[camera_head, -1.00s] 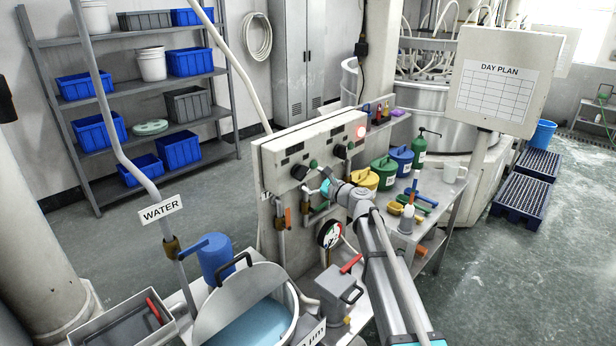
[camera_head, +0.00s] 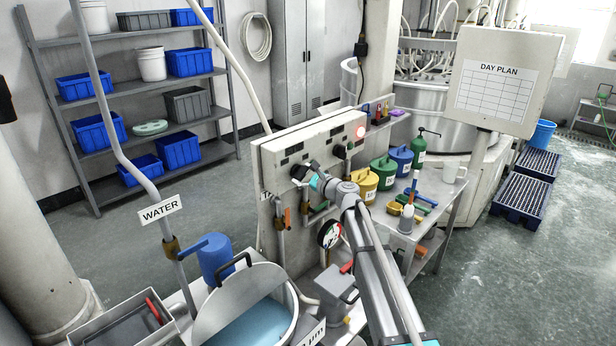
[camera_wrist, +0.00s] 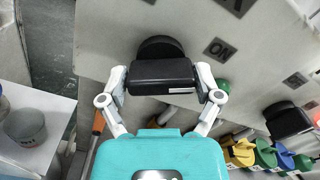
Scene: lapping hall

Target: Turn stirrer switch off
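The stirrer switch appears to be the black rotary knob (camera_wrist: 160,77) at the left end of the grey control panel (camera_head: 325,140). In the wrist view its bar-shaped grip lies across the picture, with an ON label (camera_wrist: 219,50) to its right. Part of another label (camera_wrist: 238,5) shows at the top edge. My gripper (camera_wrist: 160,80) has one fingertip at each end of the bar. The fingers are spread apart by the bar's width, and any gap is too small to tell. In the head view my gripper (camera_head: 310,176) is at this knob and partly covers it.
A second black knob (camera_head: 340,151) sits further right on the panel, below a lit red lamp (camera_head: 360,131). Yellow (camera_head: 367,186), green (camera_head: 384,173) and blue (camera_head: 401,159) pots stand on the bench to the right. A pressure gauge (camera_head: 330,234) and an open basin (camera_head: 290,300) are below.

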